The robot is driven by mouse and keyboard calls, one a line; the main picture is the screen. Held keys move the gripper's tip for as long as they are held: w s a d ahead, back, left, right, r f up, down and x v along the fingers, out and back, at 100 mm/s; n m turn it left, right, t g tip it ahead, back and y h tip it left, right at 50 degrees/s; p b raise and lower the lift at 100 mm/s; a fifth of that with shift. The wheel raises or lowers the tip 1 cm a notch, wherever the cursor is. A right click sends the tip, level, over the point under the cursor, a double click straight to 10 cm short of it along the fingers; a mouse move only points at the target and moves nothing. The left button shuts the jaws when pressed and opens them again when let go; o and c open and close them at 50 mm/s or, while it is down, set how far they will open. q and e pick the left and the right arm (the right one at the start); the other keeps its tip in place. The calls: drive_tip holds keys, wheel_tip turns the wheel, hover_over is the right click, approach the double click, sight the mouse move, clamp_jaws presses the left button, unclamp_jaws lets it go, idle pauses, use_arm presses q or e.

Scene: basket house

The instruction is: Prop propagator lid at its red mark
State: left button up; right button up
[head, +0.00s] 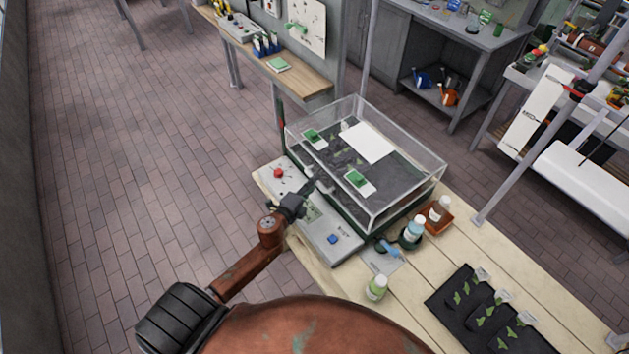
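The propagator is a dark tray (352,221) under a clear box-shaped lid (405,203), on the wooden bench. Green-and-white packets and a white sheet show on or through the lid. I cannot tell if the lid sits fully down. A thin upright post with a red mark (283,125) stands at the lid's far left corner. My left gripper (315,182) is at the lid's near left side, above the control panel. Its fingers are small and dark, and I cannot tell if they touch the lid or are closed. My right gripper is out of view.
The grey panel (337,246) carries a red button (278,173) and a blue button (333,238). Bottles (414,229) and a green-labelled bottle (376,288) stand near the propagator's right side. A black tray (456,315) with seedlings lies at lower right.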

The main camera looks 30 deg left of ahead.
use_arm(q)
drive_tip(key=shift+w+f, duration=0.25)
drive_tip(key=shift+w, duration=0.65)
clamp_jaws()
